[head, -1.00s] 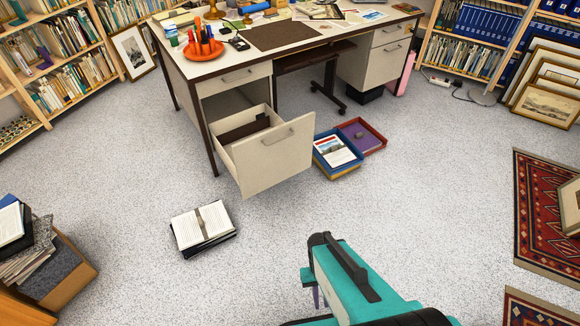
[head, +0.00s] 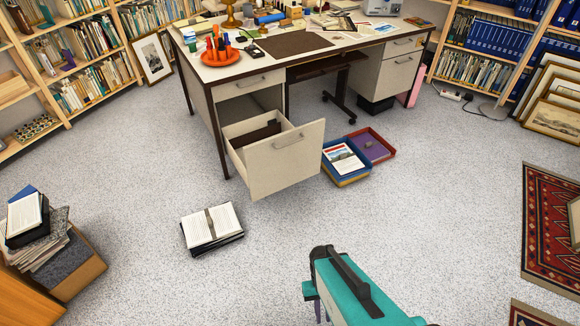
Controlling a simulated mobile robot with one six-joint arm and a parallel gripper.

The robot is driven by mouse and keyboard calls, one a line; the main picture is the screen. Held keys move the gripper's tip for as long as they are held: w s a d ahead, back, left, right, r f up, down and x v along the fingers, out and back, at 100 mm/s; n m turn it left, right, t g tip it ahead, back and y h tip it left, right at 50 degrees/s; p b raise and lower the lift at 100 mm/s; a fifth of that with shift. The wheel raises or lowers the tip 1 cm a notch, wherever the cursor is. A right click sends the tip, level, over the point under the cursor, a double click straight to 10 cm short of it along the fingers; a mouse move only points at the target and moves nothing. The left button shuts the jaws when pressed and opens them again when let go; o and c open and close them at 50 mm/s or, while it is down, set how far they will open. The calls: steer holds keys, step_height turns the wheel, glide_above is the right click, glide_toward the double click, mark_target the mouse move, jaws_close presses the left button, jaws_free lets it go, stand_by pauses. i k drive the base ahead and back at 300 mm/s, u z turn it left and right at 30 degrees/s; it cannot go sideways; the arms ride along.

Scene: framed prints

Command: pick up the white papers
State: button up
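Several things could be the white papers, and I cannot tell which is meant. A white printed sheet with a picture (head: 343,159) lies in the blue tray (head: 349,181) on the floor right of the open drawer. White pages (head: 211,224) with a dark band across their middle lie on a dark stack on the floor, left of centre. Loose sheets (head: 343,20) lie on the desk top. My teal arm (head: 350,291) reaches in from the bottom edge, right of centre and in front of these things. My gripper's fingers are not visible.
The desk (head: 220,74) stands at the back with its lower drawer (head: 285,160) pulled out. A red tray (head: 387,157) touches the blue one. A box of papers (head: 80,275) is at lower left, a patterned rug (head: 548,220) at right.

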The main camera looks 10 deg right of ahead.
mark_target(207, 226)
steer(key=u, duration=0.05)
steer(key=i, duration=0.95)
steer(key=z, duration=0.05)
